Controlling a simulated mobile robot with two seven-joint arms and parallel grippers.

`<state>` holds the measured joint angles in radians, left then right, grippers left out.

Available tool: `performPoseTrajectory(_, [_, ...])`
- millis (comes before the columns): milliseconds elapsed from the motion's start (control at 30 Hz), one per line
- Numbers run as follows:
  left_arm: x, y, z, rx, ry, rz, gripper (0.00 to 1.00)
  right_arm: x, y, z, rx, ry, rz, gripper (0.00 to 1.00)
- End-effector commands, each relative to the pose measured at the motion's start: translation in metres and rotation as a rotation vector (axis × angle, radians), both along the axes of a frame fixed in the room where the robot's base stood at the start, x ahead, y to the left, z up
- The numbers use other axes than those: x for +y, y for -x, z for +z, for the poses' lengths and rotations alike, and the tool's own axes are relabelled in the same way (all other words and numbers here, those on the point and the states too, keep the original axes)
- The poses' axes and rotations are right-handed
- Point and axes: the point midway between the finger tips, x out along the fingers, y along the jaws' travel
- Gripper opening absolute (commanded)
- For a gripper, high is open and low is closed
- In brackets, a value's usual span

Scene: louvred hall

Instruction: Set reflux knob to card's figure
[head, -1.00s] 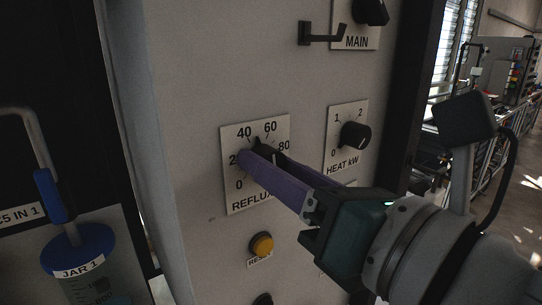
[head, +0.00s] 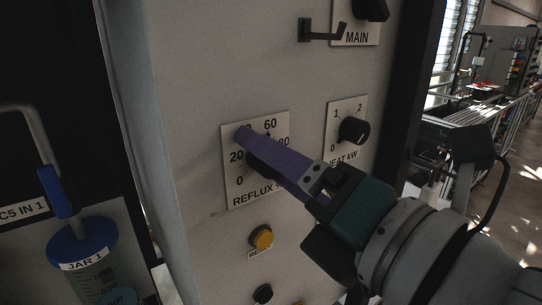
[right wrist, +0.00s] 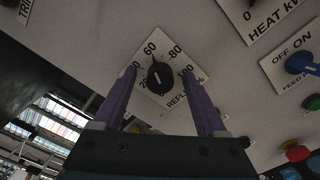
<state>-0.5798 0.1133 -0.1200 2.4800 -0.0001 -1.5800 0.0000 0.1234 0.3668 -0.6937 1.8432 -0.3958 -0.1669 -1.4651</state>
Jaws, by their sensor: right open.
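The black reflux knob (head: 264,168) sits on a white scale plate (head: 236,198) on the grey panel, mostly hidden in the head view by a purple finger of my right gripper (head: 258,150). In the right wrist view the knob (right wrist: 160,77) lies between the two open fingers (right wrist: 158,78), with a visible gap on each side. Its pointed end and white line appear directed near 60. The scale's 40 is largely covered in the head view. No card with a figure is seen. My left gripper is not in view.
The heat knob (head: 353,130) is right of the reflux plate, close to my right gripper. A yellow reset button (head: 261,237) is below. A blue-lidded jar (head: 80,243) stands at lower left.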

Motion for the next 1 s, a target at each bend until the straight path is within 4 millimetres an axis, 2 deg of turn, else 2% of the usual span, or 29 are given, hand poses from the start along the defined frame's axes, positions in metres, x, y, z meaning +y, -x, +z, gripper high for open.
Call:
performPoseTrajectory(233, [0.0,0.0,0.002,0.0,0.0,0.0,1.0,-0.004,0.006,0.0,0.002,0.003,-0.001,0.75])
performPoseTrajectory(700, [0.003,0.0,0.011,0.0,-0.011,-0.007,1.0,-0.038,0.053,0.002,0.001,0.001,0.0,0.75])
performPoseTrajectory(1000, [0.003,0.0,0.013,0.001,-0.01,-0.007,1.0,-0.041,0.057,0.004,-0.001,0.002,0.0,0.75])
